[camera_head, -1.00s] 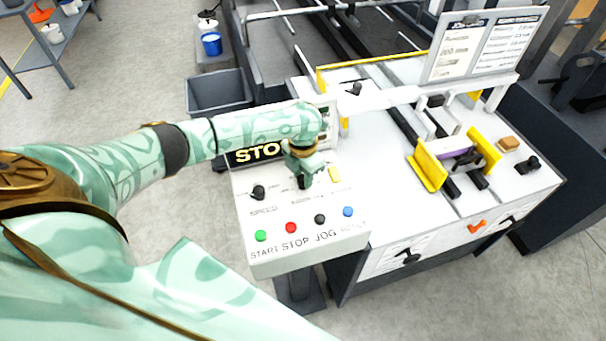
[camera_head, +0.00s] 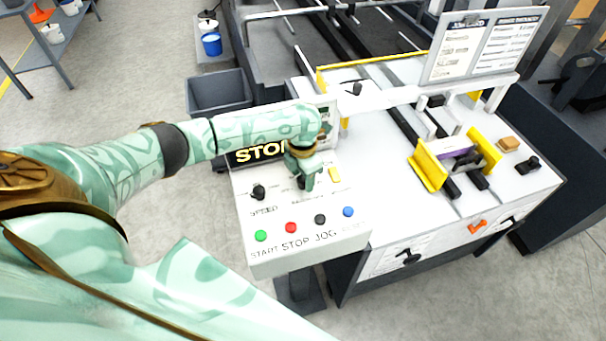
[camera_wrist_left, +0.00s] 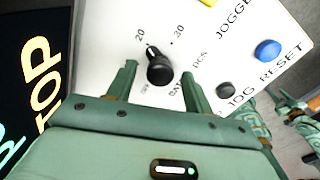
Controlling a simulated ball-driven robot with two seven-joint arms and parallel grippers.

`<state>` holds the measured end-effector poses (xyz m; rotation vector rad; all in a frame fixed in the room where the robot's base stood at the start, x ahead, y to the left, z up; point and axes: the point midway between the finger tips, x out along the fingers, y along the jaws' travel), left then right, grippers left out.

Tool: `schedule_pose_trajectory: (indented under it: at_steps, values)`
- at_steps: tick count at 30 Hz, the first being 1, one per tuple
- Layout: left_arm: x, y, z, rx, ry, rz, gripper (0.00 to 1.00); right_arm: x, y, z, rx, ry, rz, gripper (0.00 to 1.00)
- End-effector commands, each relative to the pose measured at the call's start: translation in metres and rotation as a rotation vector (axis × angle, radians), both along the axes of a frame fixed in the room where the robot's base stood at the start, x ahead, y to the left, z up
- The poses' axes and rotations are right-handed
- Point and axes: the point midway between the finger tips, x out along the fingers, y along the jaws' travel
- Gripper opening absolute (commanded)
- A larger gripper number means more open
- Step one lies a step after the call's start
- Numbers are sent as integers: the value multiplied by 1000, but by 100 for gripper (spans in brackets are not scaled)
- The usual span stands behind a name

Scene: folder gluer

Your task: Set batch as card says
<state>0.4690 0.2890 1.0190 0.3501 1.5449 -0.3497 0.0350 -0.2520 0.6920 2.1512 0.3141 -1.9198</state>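My left gripper (camera_head: 305,184) is over the control panel (camera_head: 245,208). In the left wrist view, its two fingers (camera_wrist_left: 159,84) stand apart, one on each side of the black batch knob (camera_wrist_left: 160,74). I see gaps between the fingers and the knob, so it is not gripped. The knob's white pointer mark is towards the printed 20, with 30 to its right. In the head view the gripper mostly hides this knob. The job card (camera_head: 456,50) hangs on the board at the back right; its text is too small to read.
The panel has a speed knob (camera_head: 258,192), a yellow part (camera_head: 335,174), and green (camera_head: 261,236), red (camera_head: 291,227), black (camera_head: 320,219) and blue (camera_head: 348,211) buttons. A dark STOP display (camera_head: 257,153) stands behind. Yellow guides (camera_head: 428,168) are on the machine bed at right.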

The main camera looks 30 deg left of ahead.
Motion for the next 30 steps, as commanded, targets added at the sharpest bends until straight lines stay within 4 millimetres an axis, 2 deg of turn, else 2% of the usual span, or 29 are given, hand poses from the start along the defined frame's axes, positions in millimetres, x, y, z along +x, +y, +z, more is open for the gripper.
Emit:
schedule_pose_trajectory:
  at_steps: [7, 11, 14, 24, 30]
  values:
    - [1, 0, 2, -1, -2, 1, 51, 0, -1, 0, -1, 0, 1, 36]
    - [2, 0, 15, -1, -5, 1, 51, 0, -1, 4, -1, 0, 1, 36]
    - [1, 1, 37, 1, -6, -1, 51, 0, -1, 9, -1, -1, 1, 36]
    - [2, 0, 128, 1, -6, -1, 51, 1, -1, 25, -1, -3, 1, 36]
    - [1, 0, 157, 0, -2, 0, 51, 2, -1, 29, -1, -3, 1, 36]
